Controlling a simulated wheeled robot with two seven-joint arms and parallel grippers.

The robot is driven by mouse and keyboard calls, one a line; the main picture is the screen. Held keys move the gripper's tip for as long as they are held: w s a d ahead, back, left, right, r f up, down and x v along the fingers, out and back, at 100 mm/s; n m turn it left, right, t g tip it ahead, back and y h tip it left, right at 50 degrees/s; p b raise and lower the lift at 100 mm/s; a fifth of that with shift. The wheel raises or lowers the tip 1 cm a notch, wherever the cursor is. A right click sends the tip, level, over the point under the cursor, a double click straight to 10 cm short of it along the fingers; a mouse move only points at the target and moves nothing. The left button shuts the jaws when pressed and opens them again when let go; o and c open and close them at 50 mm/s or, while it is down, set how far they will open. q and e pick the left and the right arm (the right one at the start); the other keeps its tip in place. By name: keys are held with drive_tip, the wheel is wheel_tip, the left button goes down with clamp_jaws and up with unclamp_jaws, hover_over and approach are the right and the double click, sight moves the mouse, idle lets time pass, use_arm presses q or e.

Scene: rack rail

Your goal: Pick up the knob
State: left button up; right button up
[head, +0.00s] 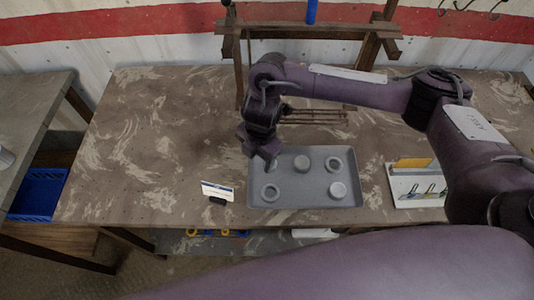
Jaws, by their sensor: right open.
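A grey tray (304,199) lies on the table and holds several small round grey parts. A solid-looking round part (301,163) sits at the back middle, and another solid one (338,190) at the front right. A ring-like part (269,192) is at the front left, and another ring-like part (333,164) at the back right. I cannot tell for sure which one is the knob. My right gripper (266,155) is open over the tray's back left corner and hides what lies under it. My left gripper is not in view.
A small card on a black stand (217,191) is left of the tray. A white holder with a yellow card (415,185) is right of it. A wooden rack (308,30) stands behind. A blue crate (37,194) is below left. The table's left part is clear.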

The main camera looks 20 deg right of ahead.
drive_tip(key=shift+h, duration=0.6)
drive_tip(key=d, duration=0.1)
drive_tip(key=d+f, duration=0.1)
drive_tip(key=w+d, duration=0.1)
drive_tip(key=shift+w+d+f+b, duration=0.1)
drive_tip(key=shift+d+f+b, duration=0.1)
drive_tip(key=shift+d+b, duration=0.15)
drive_tip(key=shift+d+f, duration=0.1)
drive_tip(key=shift+f, duration=0.2)
wheel_tip(320, 180, down, 4)
drive_tip(key=shift+w+d+f, duration=0.15)
drive_tip(key=shift+f, duration=0.3)
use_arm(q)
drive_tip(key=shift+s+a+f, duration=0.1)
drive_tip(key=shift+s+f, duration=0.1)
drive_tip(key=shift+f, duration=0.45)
use_arm(e)
drive_tip(key=c, duration=1.1)
